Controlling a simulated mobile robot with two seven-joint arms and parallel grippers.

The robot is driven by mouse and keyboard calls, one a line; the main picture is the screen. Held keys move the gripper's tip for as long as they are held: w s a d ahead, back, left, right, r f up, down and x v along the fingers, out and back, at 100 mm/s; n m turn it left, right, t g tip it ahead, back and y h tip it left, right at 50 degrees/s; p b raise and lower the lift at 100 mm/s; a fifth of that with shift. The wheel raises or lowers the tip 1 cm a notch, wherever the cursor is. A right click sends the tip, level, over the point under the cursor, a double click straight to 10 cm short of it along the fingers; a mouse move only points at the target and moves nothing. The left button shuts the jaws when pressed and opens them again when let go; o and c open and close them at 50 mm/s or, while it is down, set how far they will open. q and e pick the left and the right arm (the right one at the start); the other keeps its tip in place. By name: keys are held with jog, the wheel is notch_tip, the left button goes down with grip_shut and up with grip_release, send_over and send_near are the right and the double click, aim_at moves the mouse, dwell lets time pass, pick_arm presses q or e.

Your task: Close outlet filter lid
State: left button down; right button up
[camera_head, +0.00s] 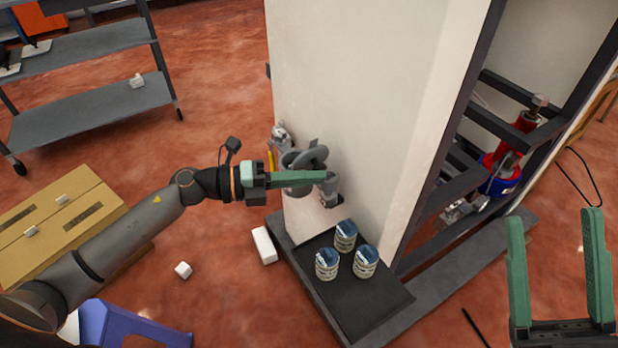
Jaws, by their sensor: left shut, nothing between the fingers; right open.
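The grey outlet filter assembly (305,157) sticks out from the white dispenser panel, with a round ring-like part at its top. I cannot clearly tell the lid from the body, or how far open the lid is. My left gripper (318,178) is shut and empty. Its green fingers lie across the front of the filter's lower part and hide some of it; I cannot tell whether they touch it. A grey outlet spout (331,191) shows just past the fingertips. My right gripper (556,232) is open and empty at the lower right, well away from the filter.
Several cans, one marked here (327,264), stand on a dark tray (372,300) below the outlet. The dispenser's white cabinet (355,90) and dark frame fill the middle and right. A cardboard box (90,190), a blue stool (125,325) and white blocks are on the floor.

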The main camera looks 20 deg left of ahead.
pick_arm(q)
jog(key=shift+w+a+r+n+p, duration=0.15)
jog(key=shift+a+r+n+p, duration=0.15)
jog(key=shift+n+p, duration=0.2)
dwell(0.4)
jog(key=shift+h, duration=0.3)
